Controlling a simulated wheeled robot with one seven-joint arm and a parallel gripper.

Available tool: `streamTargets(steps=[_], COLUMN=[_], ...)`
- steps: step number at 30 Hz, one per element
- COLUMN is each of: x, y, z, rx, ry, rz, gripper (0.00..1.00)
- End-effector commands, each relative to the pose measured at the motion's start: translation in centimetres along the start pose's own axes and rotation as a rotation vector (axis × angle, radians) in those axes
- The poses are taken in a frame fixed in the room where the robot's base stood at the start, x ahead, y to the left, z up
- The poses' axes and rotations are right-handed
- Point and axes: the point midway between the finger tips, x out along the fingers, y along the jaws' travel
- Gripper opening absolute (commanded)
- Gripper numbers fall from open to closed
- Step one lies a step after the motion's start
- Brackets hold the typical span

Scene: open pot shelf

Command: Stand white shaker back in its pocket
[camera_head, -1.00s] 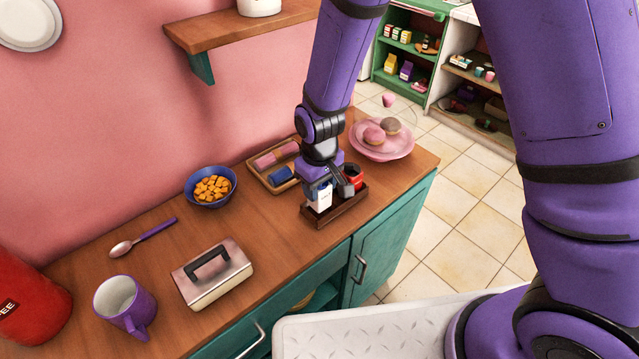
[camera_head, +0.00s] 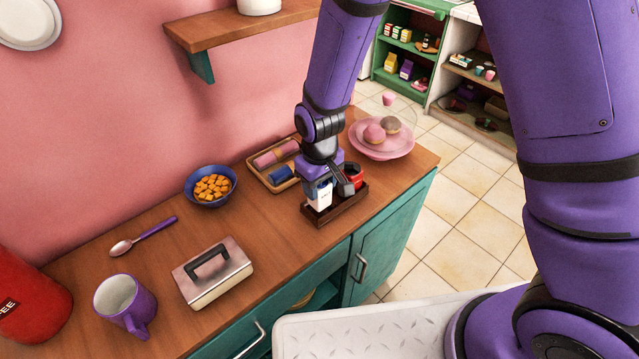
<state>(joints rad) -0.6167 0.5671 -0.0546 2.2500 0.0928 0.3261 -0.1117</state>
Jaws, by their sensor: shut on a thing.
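The white shaker (camera_head: 320,196) is in my gripper (camera_head: 326,186), upright, over the left part of a small dark brown wooden caddy (camera_head: 321,221). My gripper points down and is shut on the shaker. The shaker's lower end is at the caddy; whether it rests on the pocket's floor cannot be told. A red container (camera_head: 354,175) stands in the right part of the caddy, close beside the gripper. The gripper hides the shaker's top and part of the caddy's back.
A tray with rolled cloths (camera_head: 272,160) lies behind the caddy. A pink plate of cakes (camera_head: 384,148) is to the right. A blue bowl (camera_head: 210,187), spoon (camera_head: 144,237), metal-lidded box (camera_head: 212,274) and purple mug (camera_head: 126,305) stand left. Bare counter lies between box and caddy.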

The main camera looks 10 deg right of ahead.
Motion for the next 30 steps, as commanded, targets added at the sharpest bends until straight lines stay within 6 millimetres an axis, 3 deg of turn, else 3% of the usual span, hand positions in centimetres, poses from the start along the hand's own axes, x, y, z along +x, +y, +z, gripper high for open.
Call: streamTargets(steps=[30], x=[0.99], y=[0.00], z=[-0.01], rx=[0.000], ry=[0.000], rz=[0.000], gripper=[0.19])
